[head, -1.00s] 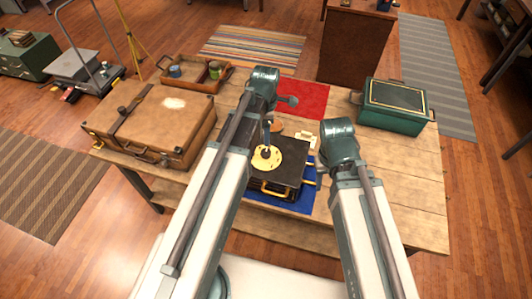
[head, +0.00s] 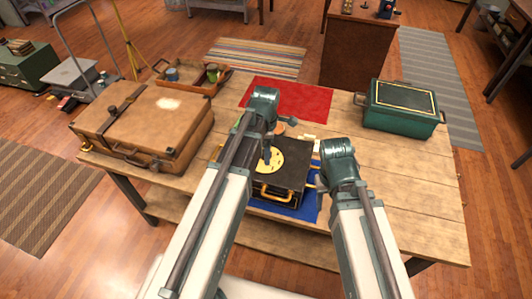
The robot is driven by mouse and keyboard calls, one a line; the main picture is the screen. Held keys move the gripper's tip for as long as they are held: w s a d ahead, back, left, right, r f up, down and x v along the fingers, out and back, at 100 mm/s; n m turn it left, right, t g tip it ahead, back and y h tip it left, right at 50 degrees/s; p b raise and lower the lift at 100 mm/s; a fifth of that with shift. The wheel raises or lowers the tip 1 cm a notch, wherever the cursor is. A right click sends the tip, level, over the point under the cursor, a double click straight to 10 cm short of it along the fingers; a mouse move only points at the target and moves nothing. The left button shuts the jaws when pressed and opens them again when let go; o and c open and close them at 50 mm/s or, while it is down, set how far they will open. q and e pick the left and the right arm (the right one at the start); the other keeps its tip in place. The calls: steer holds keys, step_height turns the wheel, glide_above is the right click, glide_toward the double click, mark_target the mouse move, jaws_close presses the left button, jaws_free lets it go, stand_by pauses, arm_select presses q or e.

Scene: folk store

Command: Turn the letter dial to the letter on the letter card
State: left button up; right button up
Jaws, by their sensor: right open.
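A black box with gold trim (head: 286,160) sits on a blue mat (head: 299,208) near the table's front edge. The pale yellow round letter dial (head: 275,166) is on its top at the left; its letters are too small to read. My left arm reaches over the dial, and a dark tip, seemingly my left gripper (head: 267,154), is at the dial; its jaws are unclear. My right gripper (head: 317,180) is open beside the box's right side, mostly hidden by its arm. A small cream piece (head: 306,139) behind the box may be the letter card; no letter is readable.
A brown suitcase (head: 140,122) and an orange-brown tray (head: 193,84) fill the table's left. A red mat (head: 298,98) lies at the back. A green chest (head: 401,105) stands at the back right. The table's front right (head: 400,175) is clear.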

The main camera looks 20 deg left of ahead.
arm_select(q)
jaws_close()
stand_by(0.3)
steer(key=shift+m, duration=0.4)
steer(key=m, duration=0.5)
steer(key=shift+m, duration=0.4)
steer(key=m, duration=1.3)
steer(key=shift+m, duration=0.3)
steer(key=m, duration=0.6)
steer(key=shift+m, duration=0.4)
